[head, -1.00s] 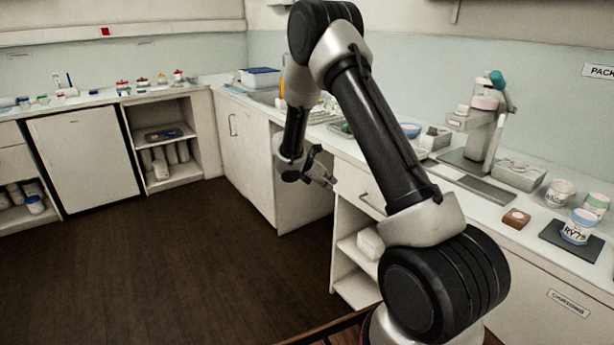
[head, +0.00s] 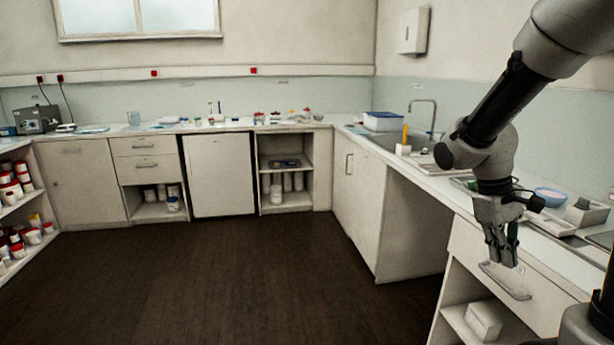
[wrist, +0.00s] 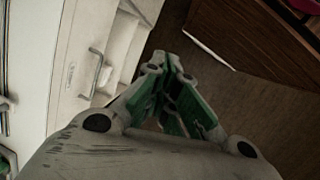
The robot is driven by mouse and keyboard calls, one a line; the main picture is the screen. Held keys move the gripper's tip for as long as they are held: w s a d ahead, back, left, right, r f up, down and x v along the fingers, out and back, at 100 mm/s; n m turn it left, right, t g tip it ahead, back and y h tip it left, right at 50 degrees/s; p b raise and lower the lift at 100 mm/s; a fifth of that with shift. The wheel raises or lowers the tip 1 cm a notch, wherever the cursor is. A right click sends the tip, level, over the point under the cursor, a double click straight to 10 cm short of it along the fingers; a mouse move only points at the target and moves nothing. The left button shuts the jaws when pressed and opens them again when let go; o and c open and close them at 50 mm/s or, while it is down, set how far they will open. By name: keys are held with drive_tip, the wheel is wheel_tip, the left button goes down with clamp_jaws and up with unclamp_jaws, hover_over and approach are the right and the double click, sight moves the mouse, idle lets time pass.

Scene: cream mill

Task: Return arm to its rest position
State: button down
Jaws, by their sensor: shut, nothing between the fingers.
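My gripper (head: 503,258) hangs at the right of the head view, pointing down in front of the right-hand counter's drawer front. It is empty. In the wrist view its green-padded fingers (wrist: 176,82) are together with nothing between them. My arm comes in from the upper right, bent at the wrist above the gripper. The upper part of the arm is cut off by the frame edge.
The right counter (head: 440,190) holds a blue-lidded tub (head: 384,121), a blue bowl (head: 551,196) and a sink tap (head: 424,117). A drawer handle (head: 504,281) sits close behind the gripper. Shelves of jars (head: 20,215) stand at left. The dark floor (head: 230,285) is clear.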

drive_tip(key=s+a+r+m+t+y, duration=0.3)
drive_tip(key=s+r+t, duration=0.3)
drive_tip(key=s+r, duration=0.5)
drive_tip(key=shift+s+a+r, duration=0.15)
drive_tip(key=shift+a+r, duration=0.05)
drive_tip(key=shift+a, duration=0.5)
